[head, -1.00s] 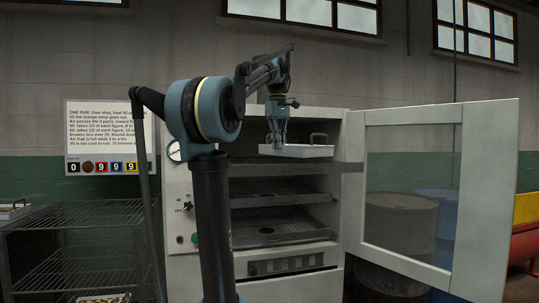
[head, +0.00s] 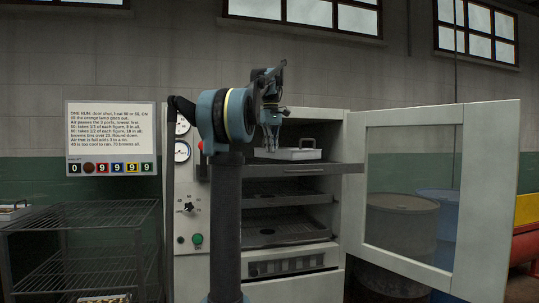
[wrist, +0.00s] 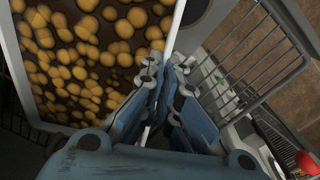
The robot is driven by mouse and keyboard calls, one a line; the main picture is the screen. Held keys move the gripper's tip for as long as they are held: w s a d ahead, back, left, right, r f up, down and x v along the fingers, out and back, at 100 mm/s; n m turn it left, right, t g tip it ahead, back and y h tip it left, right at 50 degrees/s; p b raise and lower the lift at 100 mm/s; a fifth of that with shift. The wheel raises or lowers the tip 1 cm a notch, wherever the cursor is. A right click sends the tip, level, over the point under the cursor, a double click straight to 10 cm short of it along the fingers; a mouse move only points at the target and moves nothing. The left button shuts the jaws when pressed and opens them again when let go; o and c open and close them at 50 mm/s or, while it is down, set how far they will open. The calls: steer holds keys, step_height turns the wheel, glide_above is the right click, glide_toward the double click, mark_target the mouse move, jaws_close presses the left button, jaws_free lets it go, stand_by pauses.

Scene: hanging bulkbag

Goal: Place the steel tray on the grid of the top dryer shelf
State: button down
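In the wrist view the tray (wrist: 171,45) holds many round yellow-brown pieces at the upper left. My gripper (head: 270,147) is at the tray's left end. In the wrist view its fingers (wrist: 165,75) are close together on the tray's pale wall. The shelf's grid is mostly hidden beneath the tray.
The open dryer door (head: 435,190) stands to the right. Lower shelves (head: 290,228) sit below, with dark openings. A control panel (head: 188,205) is on the dryer's left front. A wire rack (head: 90,240) stands at the left, and drums (head: 400,220) are behind the door.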

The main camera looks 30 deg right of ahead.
steer(key=shift+f, duration=1)
steer(key=shift+f, duration=0.1)
steer(key=c, duration=1.8)
jaws_free()
step_height(320, 180, up, 12)
steer(key=shift+a, duration=0.2)
steer(key=shift+s, duration=0.1)
